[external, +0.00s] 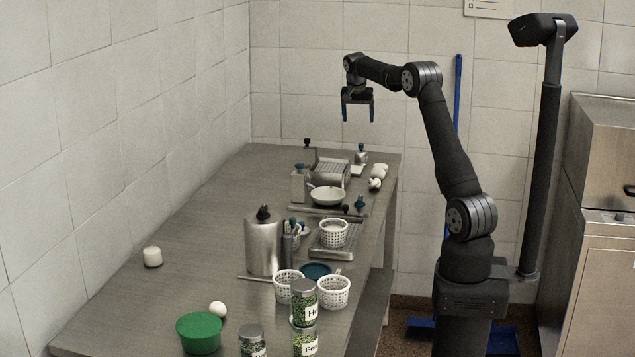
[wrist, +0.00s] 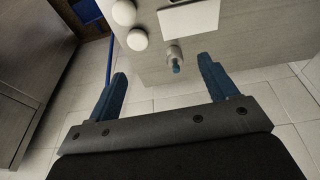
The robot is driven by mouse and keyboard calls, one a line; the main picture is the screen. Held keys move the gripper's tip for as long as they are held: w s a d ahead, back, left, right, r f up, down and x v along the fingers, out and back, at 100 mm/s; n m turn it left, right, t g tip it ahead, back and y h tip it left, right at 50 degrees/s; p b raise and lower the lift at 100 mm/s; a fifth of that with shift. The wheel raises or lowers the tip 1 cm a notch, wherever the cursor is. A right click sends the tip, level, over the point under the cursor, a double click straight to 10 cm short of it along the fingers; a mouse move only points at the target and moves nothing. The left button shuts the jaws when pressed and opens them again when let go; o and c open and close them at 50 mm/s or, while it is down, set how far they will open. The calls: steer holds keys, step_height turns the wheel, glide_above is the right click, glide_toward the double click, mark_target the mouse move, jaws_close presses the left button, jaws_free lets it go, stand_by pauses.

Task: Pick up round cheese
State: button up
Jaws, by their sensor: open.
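Several pale round items could be the round cheese, and I cannot tell which one is. A short white cylinder (external: 152,257) stands alone on the left of the table, and a white ball (external: 217,309) lies near the front. Pale rounded pieces (external: 376,183) lie at the far right edge; two white round pieces (wrist: 137,39) show in the wrist view. My gripper (external: 357,113) is open and empty, high above the far end of the table. In the wrist view its blue fingers (wrist: 162,75) are spread apart, with nothing between them.
White perforated baskets (external: 333,291) stand at the front right, near jars of green contents (external: 304,303). A metal canister (external: 263,246) and a white bowl (external: 327,196) stand mid-table. A green round container (external: 198,333) is at the front. The table's left side is mostly clear.

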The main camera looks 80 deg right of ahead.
steer(key=s+d+m, duration=0.3)
steer(key=s+d, duration=0.2)
steer(key=s, duration=0.2)
glide_toward(380, 165)
steer(key=f, duration=0.3)
steer(key=shift+w+d+f+n, duration=0.15)
steer(key=shift+d+f+n, duration=0.15)
steer(key=shift+d+f, duration=0.1)
steer(key=shift+x, duration=2.95)
steer(key=shift+c, duration=0.2)
steer(key=c, duration=1)
